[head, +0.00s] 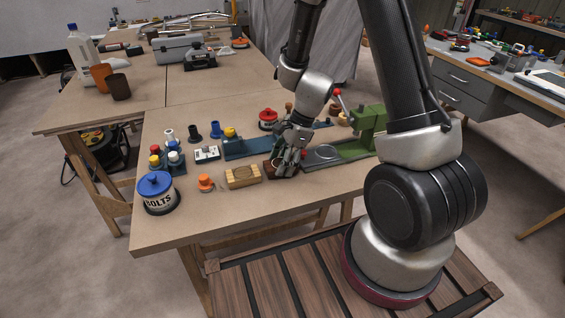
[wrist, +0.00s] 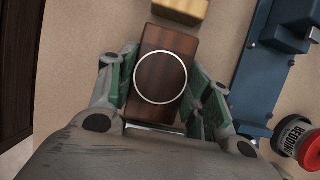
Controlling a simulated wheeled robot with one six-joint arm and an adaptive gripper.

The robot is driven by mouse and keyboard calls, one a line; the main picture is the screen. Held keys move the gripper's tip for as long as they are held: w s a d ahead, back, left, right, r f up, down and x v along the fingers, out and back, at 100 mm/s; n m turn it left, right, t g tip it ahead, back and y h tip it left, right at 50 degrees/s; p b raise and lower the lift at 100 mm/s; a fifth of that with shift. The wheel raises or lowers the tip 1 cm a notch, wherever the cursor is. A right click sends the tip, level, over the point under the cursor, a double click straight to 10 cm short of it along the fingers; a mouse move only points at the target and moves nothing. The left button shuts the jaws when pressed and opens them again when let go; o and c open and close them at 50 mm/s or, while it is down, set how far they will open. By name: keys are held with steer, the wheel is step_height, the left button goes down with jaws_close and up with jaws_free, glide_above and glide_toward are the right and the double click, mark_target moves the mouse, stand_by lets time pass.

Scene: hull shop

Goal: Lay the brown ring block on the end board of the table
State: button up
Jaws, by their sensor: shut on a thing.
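The brown ring block (wrist: 158,100) is a dark brown wooden block with a pale ring drawn on its top face. In the wrist view it sits between the two fingers of my gripper (wrist: 161,66), which is shut on its sides. In the head view my gripper (head: 286,163) points down over the near middle of the table (head: 220,218), and the block (head: 270,168) shows only in part beside the fingers. Whether it touches the tabletop or hangs just above it I cannot tell. I cannot pick out a separate end board on the table.
A light wooden block (head: 243,176) lies left of my gripper, with an orange knob piece (head: 206,183) and a blue-lidded bolts tin (head: 157,192) beyond. A blue fixture (head: 247,146) stands behind, a green press (head: 368,125) right.

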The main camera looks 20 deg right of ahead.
steer(key=shift+f, duration=0.15)
steer(key=o, duration=1.4)
steer(key=shift+c, duration=0.2)
steer(key=s+d+r+n+t, duration=0.1)
steer(key=s+d+r+n, duration=0.15)
steer(key=r, duration=0.55)
steer(key=s+d+r+n+h, duration=0.1)
steer(key=s+d+r+n, duration=0.15)
steer(key=r, duration=0.55)
steer(key=s+d+r+n+t, duration=0.1)
steer(key=s+d+r+n, duration=0.15)
steer(key=r, duration=0.45)
steer(key=s+d+r+n+t+h, duration=0.2)
steer(key=s+d+r+n+h, duration=0.1)
steer(key=s+d+r+n, duration=0.4)
steer(key=shift+s+r+n, duration=0.3)
steer(key=shift+s+n, duration=1.45)
steer(key=shift+s, duration=0.5)
